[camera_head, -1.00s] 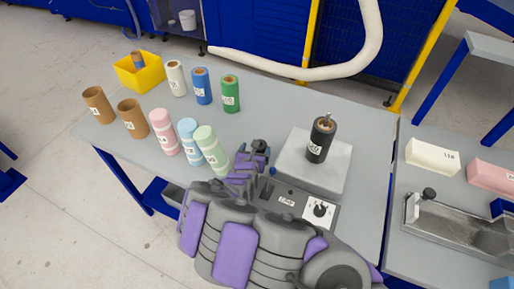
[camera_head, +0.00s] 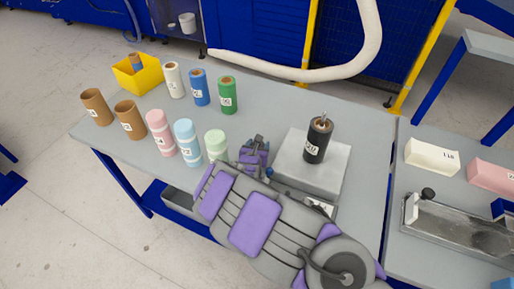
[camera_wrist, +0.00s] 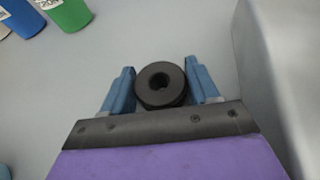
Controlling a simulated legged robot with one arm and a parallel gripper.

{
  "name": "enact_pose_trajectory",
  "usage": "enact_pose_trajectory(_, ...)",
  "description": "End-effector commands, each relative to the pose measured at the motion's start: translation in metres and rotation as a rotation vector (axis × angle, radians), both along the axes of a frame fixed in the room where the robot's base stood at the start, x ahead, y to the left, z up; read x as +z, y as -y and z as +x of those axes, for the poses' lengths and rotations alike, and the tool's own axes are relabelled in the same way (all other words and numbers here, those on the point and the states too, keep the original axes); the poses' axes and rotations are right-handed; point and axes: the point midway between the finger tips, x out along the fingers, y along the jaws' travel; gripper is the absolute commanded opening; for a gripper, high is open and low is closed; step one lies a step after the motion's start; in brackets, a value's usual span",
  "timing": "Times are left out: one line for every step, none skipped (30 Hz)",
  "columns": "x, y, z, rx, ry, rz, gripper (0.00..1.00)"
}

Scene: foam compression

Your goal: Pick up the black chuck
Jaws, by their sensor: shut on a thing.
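The black chuck (camera_wrist: 160,98), a short round black piece with a hole in its middle, sits between the two blue fingers of my gripper (camera_wrist: 160,80) in the wrist view. The fingers are shut on its left and right sides. In the head view my gripper (camera_head: 256,147) is over the grey table, just left of the metal block. The chuck cannot be made out there, and how far it is above the table is unclear.
A black labelled cylinder (camera_head: 318,140) stands on the metal block (camera_head: 290,165) right of my gripper. Pale green (camera_head: 216,146), blue (camera_head: 187,143) and pink (camera_head: 160,134) rolls stand to the left. A green roll (camera_head: 227,95) stands behind. Table around the gripper's far side is clear.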

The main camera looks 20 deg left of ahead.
Motion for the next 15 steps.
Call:
enact_pose_trajectory(0.0000,-0.0007,-0.0001,0.000,0.000,0.000,0.48)
enact_pose_trajectory(-0.0001,-0.0012,-0.0001,0.000,0.000,-0.001,0.46)
enact_pose_trajectory(-0.0003,-0.0019,-0.0003,0.001,0.000,-0.002,0.42)
enact_pose_trajectory(-0.0004,-0.0025,-0.0003,0.001,0.000,-0.002,0.39)
enact_pose_trajectory(-0.0006,-0.0029,-0.0003,0.001,0.000,-0.003,0.36)
enact_pose_trajectory(-0.0007,-0.0035,-0.0002,0.001,0.000,-0.003,0.32)
enact_pose_trajectory(-0.0009,-0.0038,-0.0002,0.001,0.000,-0.003,0.29)
enact_pose_trajectory(-0.0010,-0.0041,-0.0003,0.001,0.000,-0.003,0.28)
enact_pose_trajectory(-0.0010,-0.0043,-0.0002,0.001,0.001,-0.003,0.27)
enact_pose_trajectory(-0.0010,-0.0044,-0.0003,0.001,0.000,-0.003,0.27)
enact_pose_trajectory(-0.0010,-0.0043,-0.0002,0.001,0.001,-0.003,0.27)
enact_pose_trajectory(-0.0010,-0.0041,-0.0003,0.001,0.001,-0.003,0.27)
enact_pose_trajectory(-0.0008,-0.0039,-0.0003,0.001,0.001,-0.003,0.27)
enact_pose_trajectory(-0.0006,-0.0036,-0.0003,0.001,0.000,-0.003,0.27)
enact_pose_trajectory(0.0001,-0.0033,-0.0003,0.001,0.001,-0.003,0.27)
